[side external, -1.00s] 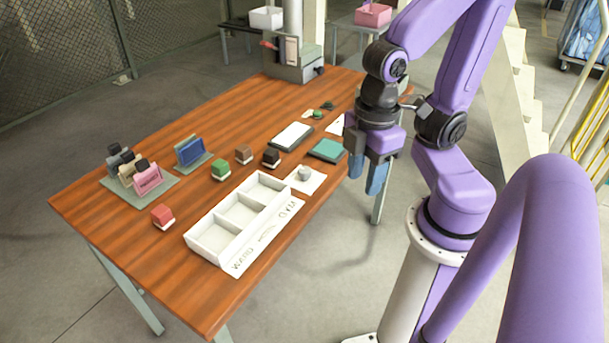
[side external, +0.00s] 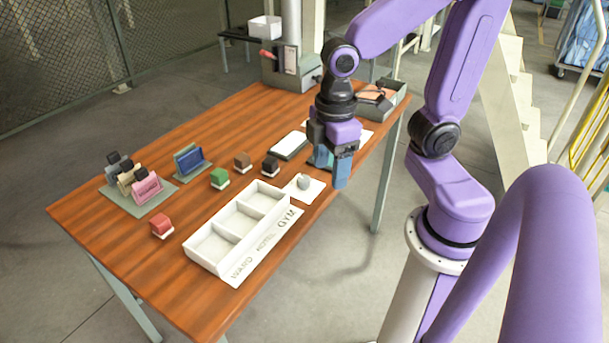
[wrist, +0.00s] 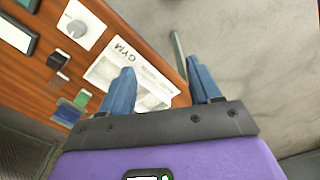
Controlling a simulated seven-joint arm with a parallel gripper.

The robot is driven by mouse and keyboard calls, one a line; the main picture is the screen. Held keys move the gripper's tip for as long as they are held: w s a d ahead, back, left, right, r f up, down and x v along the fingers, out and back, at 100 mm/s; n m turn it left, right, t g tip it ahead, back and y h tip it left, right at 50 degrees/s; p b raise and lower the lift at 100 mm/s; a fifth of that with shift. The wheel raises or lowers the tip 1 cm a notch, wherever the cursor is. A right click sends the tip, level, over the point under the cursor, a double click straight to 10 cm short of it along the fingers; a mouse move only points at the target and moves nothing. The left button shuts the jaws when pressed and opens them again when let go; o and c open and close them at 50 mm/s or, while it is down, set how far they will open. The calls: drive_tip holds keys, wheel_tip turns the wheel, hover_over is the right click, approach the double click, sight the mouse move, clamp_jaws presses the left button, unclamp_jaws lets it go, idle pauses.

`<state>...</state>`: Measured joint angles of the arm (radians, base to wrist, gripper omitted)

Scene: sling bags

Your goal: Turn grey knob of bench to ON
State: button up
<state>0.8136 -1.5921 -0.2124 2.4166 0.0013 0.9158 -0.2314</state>
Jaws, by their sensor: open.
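The grey knob (side external: 303,182) stands on a small white plate (side external: 313,192) near the table's front edge, beside the end of the white tray. It also shows in the wrist view (wrist: 77,29) at the upper left, on its white plate (wrist: 94,27). Marks on the plate are too small to read. My gripper (side external: 335,180) has blue fingers and hangs above the table edge, a little right of the knob and apart from it. In the wrist view its two fingers (wrist: 163,72) are spread, with nothing held between them.
A white three-compartment tray (side external: 190,243) with a lettered front strip lies left of the knob. Several stamp-like blocks, including a black one (side external: 270,165), stand behind it. A white pad (side external: 290,143) lies further back. A grey box (side external: 398,98) stands at the far right corner.

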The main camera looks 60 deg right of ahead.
drive_tip(key=w+d+m, duration=0.2)
drive_tip(key=w+d, duration=0.3)
drive_tip(key=w, duration=0.4)
approach(305, 178)
drive_tip(key=shift+m, duration=0.3)
wheel_tip(305, 178, down, 9)
drive_tip(key=shift+w+a+r, duration=0.1)
drive_tip(key=shift+w, duration=0.05)
idle(0.3)
drive_tip(key=c, duration=1.1)
drive_tip(key=shift+o, duration=0.2)
